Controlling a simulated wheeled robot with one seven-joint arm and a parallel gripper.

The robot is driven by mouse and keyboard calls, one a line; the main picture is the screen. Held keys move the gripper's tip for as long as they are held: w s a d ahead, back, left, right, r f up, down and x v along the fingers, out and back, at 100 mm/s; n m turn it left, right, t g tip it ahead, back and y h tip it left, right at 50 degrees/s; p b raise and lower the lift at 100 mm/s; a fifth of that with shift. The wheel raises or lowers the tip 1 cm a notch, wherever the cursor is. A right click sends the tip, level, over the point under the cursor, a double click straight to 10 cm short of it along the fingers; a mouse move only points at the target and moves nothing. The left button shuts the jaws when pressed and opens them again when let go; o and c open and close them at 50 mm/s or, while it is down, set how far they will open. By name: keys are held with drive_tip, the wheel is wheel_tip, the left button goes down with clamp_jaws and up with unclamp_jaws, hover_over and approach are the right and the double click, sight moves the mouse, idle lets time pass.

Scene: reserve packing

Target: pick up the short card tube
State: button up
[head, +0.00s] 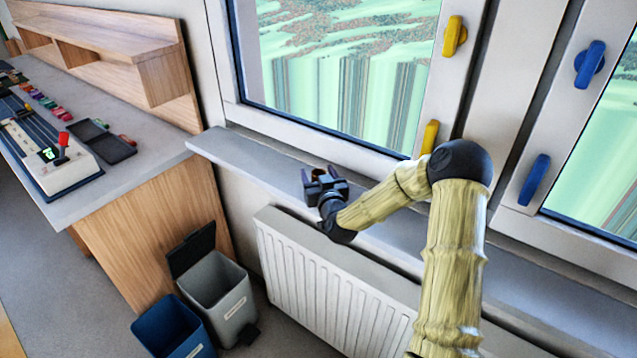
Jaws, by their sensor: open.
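My gripper (322,178) is over the grey window sill (262,166), in the middle of the head view. Its dark fingers are apart and point away from me. No other card tube can be made out in this view. I cannot tell whether the fingers touch anything.
A white radiator (335,290) stands below the sill. A window with yellow handles (454,36) rises behind it. At left is a counter (120,185) with a control box, dark trays and small coloured items. A grey bin (220,295) and a blue bin (172,330) stand on the floor.

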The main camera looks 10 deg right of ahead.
drive_tip(key=c, duration=1.1)
drive_tip(key=shift+o, duration=0.2)
wheel_tip(320, 180, up, 10)
drive_tip(key=b, duration=0.1)
idle(0.4)
